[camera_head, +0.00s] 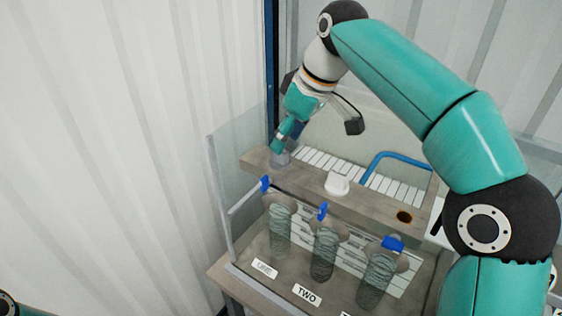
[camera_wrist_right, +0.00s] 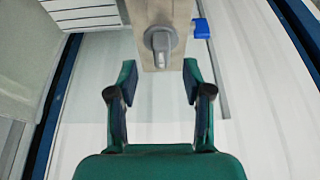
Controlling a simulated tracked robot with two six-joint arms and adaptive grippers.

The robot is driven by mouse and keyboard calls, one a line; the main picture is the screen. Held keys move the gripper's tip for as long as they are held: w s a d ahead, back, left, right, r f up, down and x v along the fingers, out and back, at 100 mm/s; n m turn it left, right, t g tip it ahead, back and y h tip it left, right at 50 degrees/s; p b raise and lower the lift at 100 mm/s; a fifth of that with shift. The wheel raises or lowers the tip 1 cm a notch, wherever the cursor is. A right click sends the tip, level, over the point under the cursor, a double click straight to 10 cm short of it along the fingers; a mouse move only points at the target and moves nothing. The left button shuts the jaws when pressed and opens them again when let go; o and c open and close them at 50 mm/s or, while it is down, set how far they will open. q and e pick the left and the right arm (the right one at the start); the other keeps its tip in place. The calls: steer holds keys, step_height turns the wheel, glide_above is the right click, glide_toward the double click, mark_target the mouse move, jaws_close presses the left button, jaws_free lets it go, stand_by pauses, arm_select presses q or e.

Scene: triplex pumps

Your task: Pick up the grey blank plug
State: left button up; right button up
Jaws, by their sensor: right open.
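The grey blank plug (camera_wrist_right: 160,46) sits on the end of a wood-toned ledge in the right wrist view. In the head view the plug (camera_head: 280,159) shows at the left end of the ledge, just under my right gripper (camera_head: 280,142). In the wrist view my right gripper (camera_wrist_right: 160,90) is open. Its two fingers are apart, short of the plug and to either side of its line. Nothing is between the fingertips. My left gripper is not in view; only a small piece of my left arm shows at the bottom left corner of the head view.
The ledge (camera_head: 310,182) also carries a white knob (camera_head: 337,184) and a dark round hole (camera_head: 404,217). A blue pipe (camera_head: 395,155) rises behind. Below stand three glass cylinders with blue valve handles (camera_head: 265,184). A clear panel (camera_head: 222,185) stands at the left.

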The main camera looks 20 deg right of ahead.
mark_target(280, 162)
steer(key=x, duration=0.5)
steer(key=shift+r, duration=0.1)
steer(key=shift+c, duration=0.2)
steer(key=shift+s, duration=0.1)
jaws_close()
